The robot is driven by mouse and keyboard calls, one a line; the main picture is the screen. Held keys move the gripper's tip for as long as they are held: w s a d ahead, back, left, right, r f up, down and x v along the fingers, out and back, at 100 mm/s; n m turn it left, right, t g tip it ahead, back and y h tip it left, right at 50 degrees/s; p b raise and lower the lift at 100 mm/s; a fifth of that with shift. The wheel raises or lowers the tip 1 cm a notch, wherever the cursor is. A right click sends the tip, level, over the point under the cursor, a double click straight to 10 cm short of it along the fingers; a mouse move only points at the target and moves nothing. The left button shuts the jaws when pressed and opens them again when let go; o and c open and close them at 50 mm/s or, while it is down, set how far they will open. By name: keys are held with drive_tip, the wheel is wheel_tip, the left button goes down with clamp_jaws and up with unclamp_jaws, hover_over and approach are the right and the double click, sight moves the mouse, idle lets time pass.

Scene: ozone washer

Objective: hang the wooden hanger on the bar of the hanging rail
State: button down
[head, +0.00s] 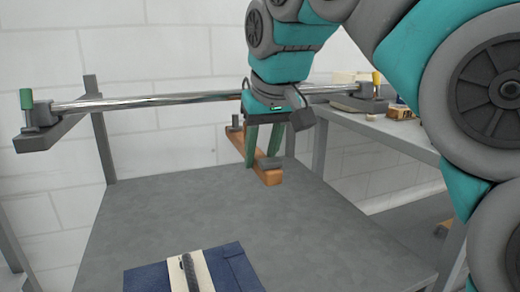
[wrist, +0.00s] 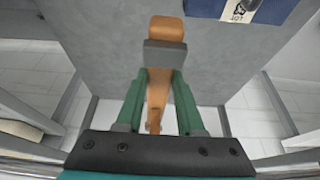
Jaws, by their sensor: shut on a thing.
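The wooden hanger (head: 268,176) is orange-brown with grey clips near its ends. It hangs below my gripper (head: 264,145), above the grey tabletop. My gripper's green fingers are shut on it, and in the wrist view the fingers (wrist: 158,98) stand on either side of the hanger (wrist: 168,28). The hanger's hook cannot be made out. The bar (head: 150,101) of the hanging rail is a shiny metal rod running left to right. My gripper covers part of it, so I cannot tell whether the hanger touches it.
The bar's left end bracket (head: 38,135) has a green knob; the right bracket (head: 362,101) has a yellow one. A folded blue garment (head: 228,263) lies at the table's (head: 330,220) front. A side bench (head: 400,135) with small items stands at right. The tabletop's middle is clear.

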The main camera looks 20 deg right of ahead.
drive_tip(key=shift+f, duration=0.5)
drive_tip(key=shift+c, duration=2.2)
unclamp_jaws()
drive_tip(key=shift+r, duration=0.15)
